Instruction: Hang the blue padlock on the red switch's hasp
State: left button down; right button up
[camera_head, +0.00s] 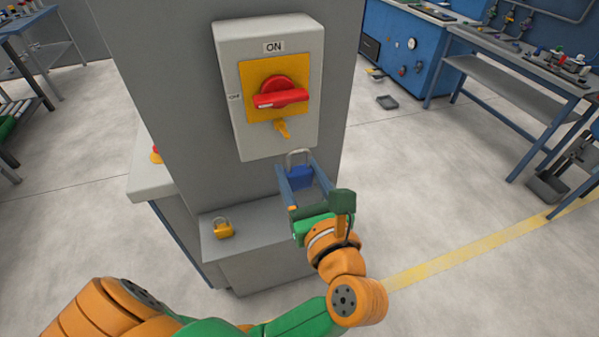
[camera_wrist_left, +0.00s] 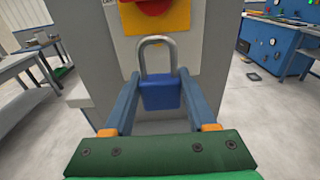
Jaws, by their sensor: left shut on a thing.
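The blue padlock (camera_head: 300,177) is held between the two fingers of my left gripper (camera_head: 303,168), with its silver shackle pointing up. In the left wrist view the padlock (camera_wrist_left: 161,93) sits upright between the fingertips (camera_wrist_left: 158,84). The red switch (camera_head: 281,94) is on a yellow plate on a grey box. Its yellow hasp (camera_head: 282,128) sticks out below the handle. The padlock is below the hasp and slightly to its right in the head view, apart from it. The red switch shows only partly at the top of the left wrist view (camera_wrist_left: 152,6). My right gripper is not in view.
A yellow padlock (camera_head: 222,228) rests on the grey ledge (camera_head: 260,246) below the switch box (camera_head: 227,41). A grey column (camera_head: 192,120) stands behind. Workbenches (camera_head: 520,75) are at the back right, and the floor between is mostly clear.

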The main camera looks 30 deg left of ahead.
aim_at(280, 135)
pick_arm(q)
jog(key=shift+w+a+r, duration=0.1)
jog(key=shift+a+r, duration=0.1)
jog(key=shift+w+a, duration=0.4)
jog(key=shift+f+x, duration=0.2)
jog(key=shift+x, duration=2.85)
jog(key=shift+w+a+f+b, duration=0.45)
jog(key=shift+w+a+b, duration=0.05)
jog(key=shift+a+b, duration=0.1)
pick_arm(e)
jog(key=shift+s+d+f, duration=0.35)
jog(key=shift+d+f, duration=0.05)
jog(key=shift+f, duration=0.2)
pick_arm(q)
jog(key=shift+r, duration=0.1)
jog(key=shift+c, duration=0.6)
grip_release()
